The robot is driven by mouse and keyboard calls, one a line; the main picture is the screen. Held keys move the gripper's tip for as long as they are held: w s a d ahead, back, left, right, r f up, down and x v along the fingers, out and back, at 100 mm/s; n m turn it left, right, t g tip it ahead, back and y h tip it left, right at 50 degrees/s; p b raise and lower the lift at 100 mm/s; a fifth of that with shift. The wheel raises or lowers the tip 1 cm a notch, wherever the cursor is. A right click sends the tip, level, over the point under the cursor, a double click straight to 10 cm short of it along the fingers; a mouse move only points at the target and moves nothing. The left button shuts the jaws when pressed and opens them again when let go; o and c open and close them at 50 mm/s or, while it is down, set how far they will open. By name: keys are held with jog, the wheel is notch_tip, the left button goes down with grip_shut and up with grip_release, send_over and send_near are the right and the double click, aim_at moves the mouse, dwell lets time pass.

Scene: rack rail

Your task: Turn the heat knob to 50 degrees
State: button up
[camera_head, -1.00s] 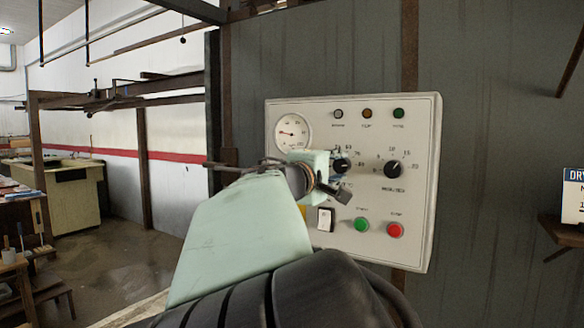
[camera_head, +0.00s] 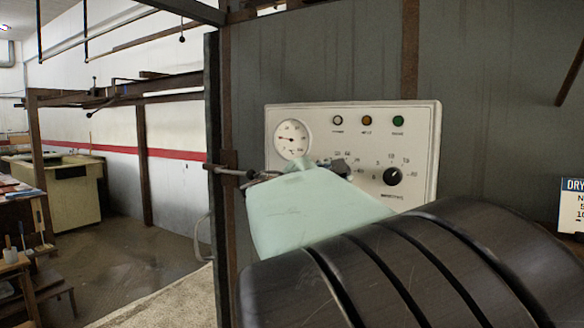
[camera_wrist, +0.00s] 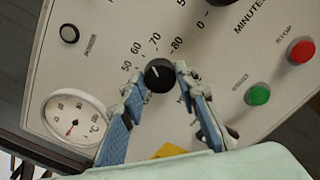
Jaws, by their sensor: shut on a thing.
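The heat knob (camera_wrist: 159,75) is a small black dial with a white pointer line, on a pale control panel (camera_head: 432,130). In the wrist view, numbers 50, 60, 70 and 80 are printed around it. The pointer line tilts toward the upper left of that picture, on the 50–60 side; its exact reading is too small to tell. My gripper (camera_wrist: 156,80) is shut on the knob, one blue-padded finger on each side. In the head view, my gripper (camera_head: 336,167) is at the panel and my arm hides most of the knob.
The black minutes knob (camera_head: 392,176) is right of my gripper. A round temperature gauge (camera_head: 292,139) is to the left. Green (camera_wrist: 258,95) and red (camera_wrist: 301,51) push buttons show in the wrist view; my arm hides them in the head view. Indicator lamps line the panel's top.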

jog(key=n+p, duration=0.9)
jog(key=n, duration=0.1)
jog(key=shift+r+p, duration=0.15)
jog(key=shift+p, duration=0.2)
dwell(0.3)
jog(key=o, duration=1.1)
jog(key=shift+o, duration=0.2)
